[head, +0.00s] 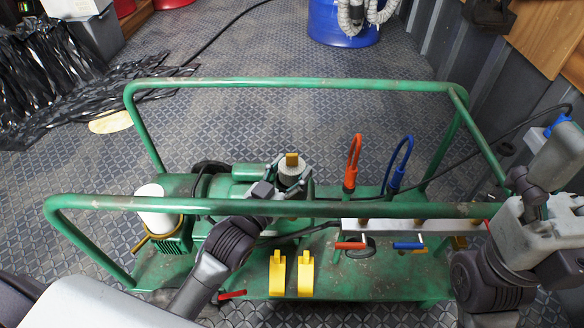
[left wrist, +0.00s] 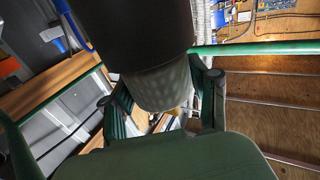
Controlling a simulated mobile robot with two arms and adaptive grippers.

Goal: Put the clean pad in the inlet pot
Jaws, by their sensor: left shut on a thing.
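My left gripper (head: 290,184) is shut on a pale, round, mesh-textured piece (head: 291,168), which looks like the pad. A yellow-brown block (head: 292,159) shows at its top in the head view. In the left wrist view the pale piece (left wrist: 160,88) sits between my two fingers (left wrist: 165,112), against a wide dark cylinder (left wrist: 140,35). I cannot tell whether that cylinder is the inlet pot, or whether the pad is inside it. Only links of my right arm show at the right; its gripper is not in view.
A green tubular frame (head: 300,84) surrounds the machine; its near rail (head: 390,208) passes by my left wrist. A white cylinder (head: 155,212) stands at left. Red (head: 352,165) and blue (head: 397,168) hose loops rise right. Two yellow pieces (head: 277,275) (head: 305,275) are in front.

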